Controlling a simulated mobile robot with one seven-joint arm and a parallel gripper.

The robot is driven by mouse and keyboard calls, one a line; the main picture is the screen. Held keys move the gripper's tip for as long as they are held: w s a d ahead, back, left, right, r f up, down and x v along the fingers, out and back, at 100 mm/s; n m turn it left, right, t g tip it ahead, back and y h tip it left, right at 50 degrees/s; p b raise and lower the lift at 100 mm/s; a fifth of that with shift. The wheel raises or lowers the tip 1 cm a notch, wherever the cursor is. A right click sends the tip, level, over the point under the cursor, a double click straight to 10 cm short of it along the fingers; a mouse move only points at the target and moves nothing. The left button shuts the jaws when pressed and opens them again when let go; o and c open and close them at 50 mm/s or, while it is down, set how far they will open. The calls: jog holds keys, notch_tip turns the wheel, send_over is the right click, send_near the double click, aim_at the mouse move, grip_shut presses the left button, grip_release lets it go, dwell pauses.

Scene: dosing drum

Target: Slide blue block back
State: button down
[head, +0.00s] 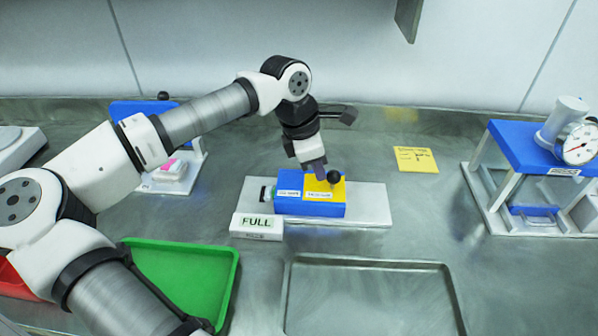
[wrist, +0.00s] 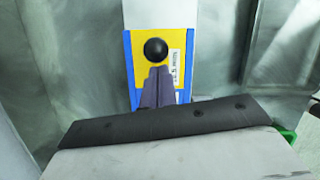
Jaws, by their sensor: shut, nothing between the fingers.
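The blue block (head: 296,207) sits on a flat white base plate (head: 371,205) in the middle of the bench. Its top carries a yellow panel (head: 337,187), small white labels and a black ball knob (head: 333,176). In the wrist view the knob (wrist: 155,49) stands on the yellow panel (wrist: 176,40), with blue edges of the block (wrist: 128,62) around it. My gripper (head: 314,168) is shut and empty, pointing down over the block just left of the knob. In the wrist view its fingertips (wrist: 160,70) are close to the knob; I cannot tell whether they touch it.
A white FULL sign (head: 257,226) stands at the block's front left. A green tray (head: 190,270) and a grey metal tray (head: 370,300) lie in front. A blue-topped stand with a gauge (head: 535,150) is at right. A yellow note (head: 415,159) lies behind on clear bench.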

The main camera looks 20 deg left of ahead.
jog(key=d+b, duration=0.1)
jog(key=d, duration=0.1)
jog(key=w+d+b, duration=0.1)
jog(key=d, duration=0.2)
jog(key=w+d, duration=0.1)
jog(key=d, duration=0.2)
jog(key=shift+w+f+b, duration=0.15)
jog(key=shift+f+b, duration=0.05)
jog(key=shift+b, duration=0.2)
jog(key=shift+d+r, duration=0.2)
jog(key=shift+d, duration=0.1)
jog(key=shift+r, duration=0.1)
